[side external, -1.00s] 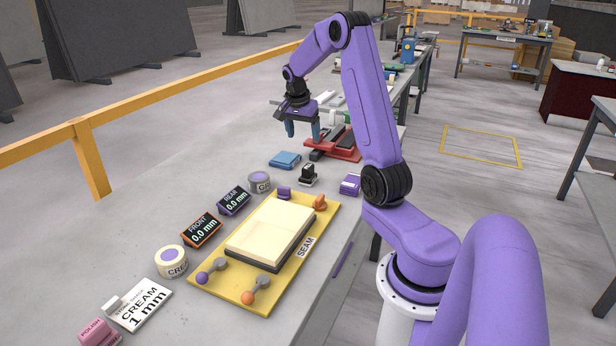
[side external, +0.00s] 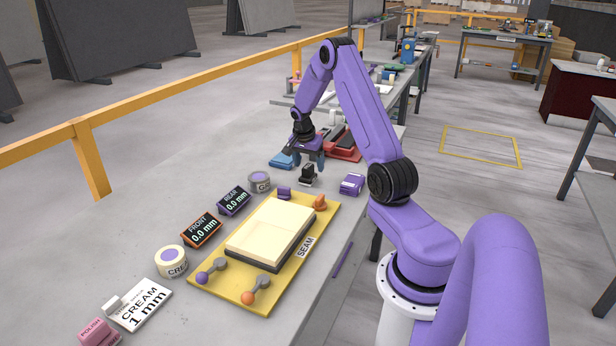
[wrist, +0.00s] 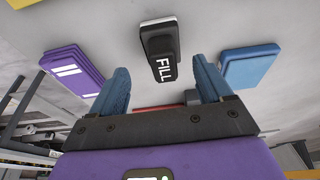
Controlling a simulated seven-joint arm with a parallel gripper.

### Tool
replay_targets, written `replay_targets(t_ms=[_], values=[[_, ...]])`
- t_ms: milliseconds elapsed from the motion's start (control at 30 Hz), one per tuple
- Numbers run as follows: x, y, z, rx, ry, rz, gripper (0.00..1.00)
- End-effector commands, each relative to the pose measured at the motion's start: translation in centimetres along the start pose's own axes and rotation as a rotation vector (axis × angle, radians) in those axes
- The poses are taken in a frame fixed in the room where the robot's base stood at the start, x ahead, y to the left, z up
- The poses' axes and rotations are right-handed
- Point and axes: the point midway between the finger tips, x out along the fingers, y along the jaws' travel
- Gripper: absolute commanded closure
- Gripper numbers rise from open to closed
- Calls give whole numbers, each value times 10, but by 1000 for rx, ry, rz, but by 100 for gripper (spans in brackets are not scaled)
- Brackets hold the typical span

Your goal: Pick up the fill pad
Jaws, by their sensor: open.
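The fill pad (side external: 308,176) is a small black block with a white base, standing on the stone bench top. In the wrist view the fill pad (wrist: 160,48) shows a black top with the white word FILL, ahead of and between my fingers. My gripper (side external: 308,162) is open, with blue fingers pointing down, just above and behind the pad in the side view. In the wrist view my gripper (wrist: 160,88) has its two fingers wide apart with nothing between the tips. I cannot tell the exact height of the fingertips over the pad.
A blue block (side external: 281,161) lies left of the pad and a purple stack (side external: 352,184) lies right of it. A red tray (side external: 345,152) is behind. A yellow board (side external: 230,284) with a cream slab and clamps is in front. A round tin (side external: 260,182) stands nearby.

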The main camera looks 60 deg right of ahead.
Motion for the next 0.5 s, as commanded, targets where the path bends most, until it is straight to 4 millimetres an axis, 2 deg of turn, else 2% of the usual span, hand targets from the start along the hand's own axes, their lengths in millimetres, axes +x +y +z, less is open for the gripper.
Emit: replay_targets(t_ms=[300,500], values=[[40,-5,2,-1,-1,1,21],[48,-5,2,0,0,1,21]])
